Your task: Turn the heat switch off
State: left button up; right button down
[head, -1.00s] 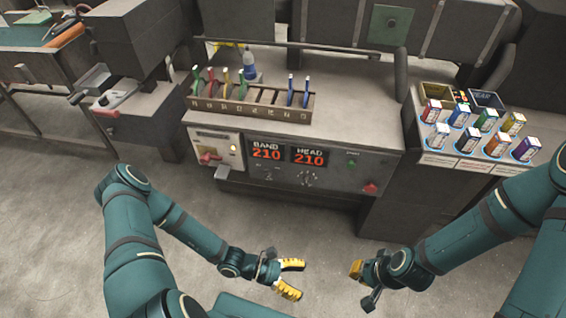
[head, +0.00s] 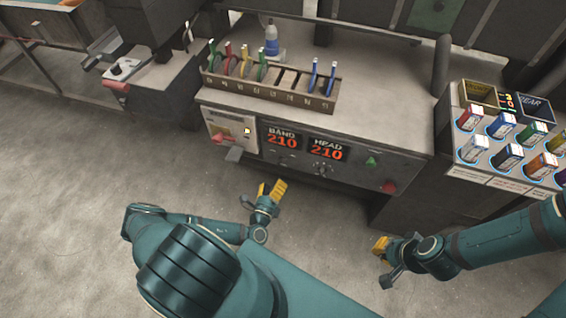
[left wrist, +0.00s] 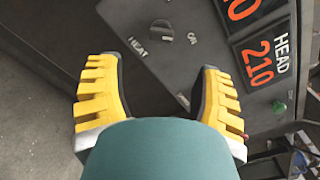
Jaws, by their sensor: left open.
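The heat switch (left wrist: 161,28) is a dark round knob on the grey panel, at the top centre of the left wrist view. The words HEAT and ON are printed beside it. Its pointer direction is hard to tell. In the head view it is too small to make out clearly. My left gripper (head: 270,189) is open, with yellow ribbed fingers, in front of and below the panel under the BAND display. In the left wrist view its fingers (left wrist: 157,92) are apart and empty, and the knob shows beyond the gap. My right gripper (head: 384,262) is to the right, away from the panel; its opening is unclear.
The panel carries red BAND (head: 283,139) and HEAD (head: 328,149) displays, a green button (head: 371,161) and a red button (head: 389,187). A rack (head: 270,95) of coloured levers stands above. Floor before it is clear.

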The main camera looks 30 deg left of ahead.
aim_at(282, 164)
pick_arm(q)
jog(key=b+x, duration=0.1)
jog(key=x, duration=0.8)
jog(key=shift+w, duration=0.45)
grip_shut()
